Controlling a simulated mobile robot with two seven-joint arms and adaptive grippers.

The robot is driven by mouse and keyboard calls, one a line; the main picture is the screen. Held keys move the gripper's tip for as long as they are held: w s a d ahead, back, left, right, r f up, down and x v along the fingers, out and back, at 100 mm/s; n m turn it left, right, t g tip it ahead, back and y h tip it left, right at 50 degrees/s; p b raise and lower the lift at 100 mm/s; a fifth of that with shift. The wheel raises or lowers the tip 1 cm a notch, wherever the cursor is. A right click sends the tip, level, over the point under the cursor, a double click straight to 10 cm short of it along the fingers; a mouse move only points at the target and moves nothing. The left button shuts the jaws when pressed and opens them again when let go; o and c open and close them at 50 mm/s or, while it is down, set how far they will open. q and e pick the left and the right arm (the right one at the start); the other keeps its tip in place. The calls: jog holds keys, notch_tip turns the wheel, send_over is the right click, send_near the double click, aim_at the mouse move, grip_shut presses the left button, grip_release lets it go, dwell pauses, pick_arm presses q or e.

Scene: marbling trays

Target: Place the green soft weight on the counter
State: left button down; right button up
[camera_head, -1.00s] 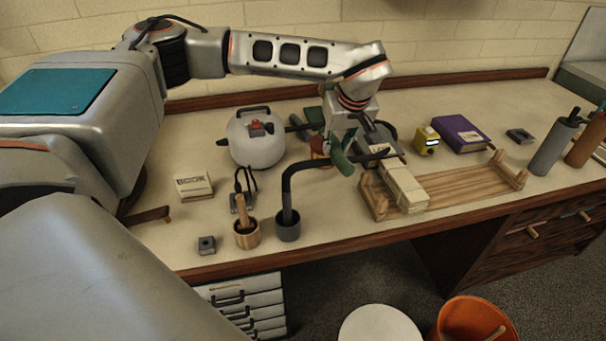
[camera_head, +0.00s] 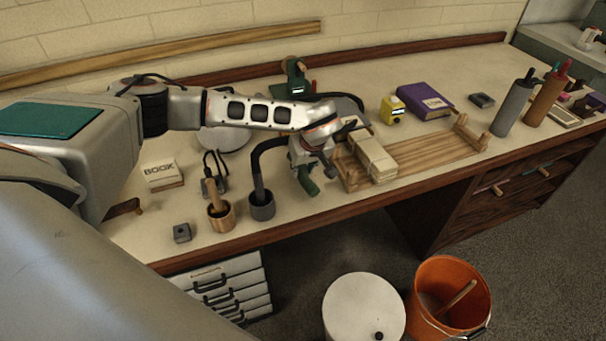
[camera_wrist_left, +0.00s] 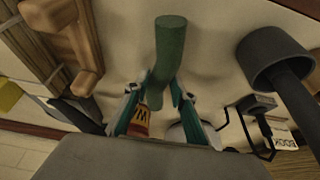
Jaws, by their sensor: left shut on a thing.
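The green soft weight (camera_head: 308,186) is a dark green, bent, rounded piece; it also shows in the left wrist view (camera_wrist_left: 171,40). My left gripper (camera_wrist_left: 158,92) is shut on it, with one finger on each side. In the head view my left gripper (camera_head: 303,168) points down low over the counter (camera_head: 290,218), between the dark cup and the wooden rack. The weight hangs at or just above the counter top; I cannot tell if it touches. My arm hides part of the counter behind it. My right gripper is not in view.
A wooden rack (camera_head: 425,152) with pale blocks (camera_head: 372,158) is close right. A mortar (camera_head: 221,216) stands farther left. The counter's front edge is near; an orange bucket (camera_head: 450,292) is below.

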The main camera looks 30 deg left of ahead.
pick_arm(q)
jog(key=shift+f, duration=1.25)
jog(key=c, duration=1.7)
grip_release()
jog(key=shift+f, duration=0.15)
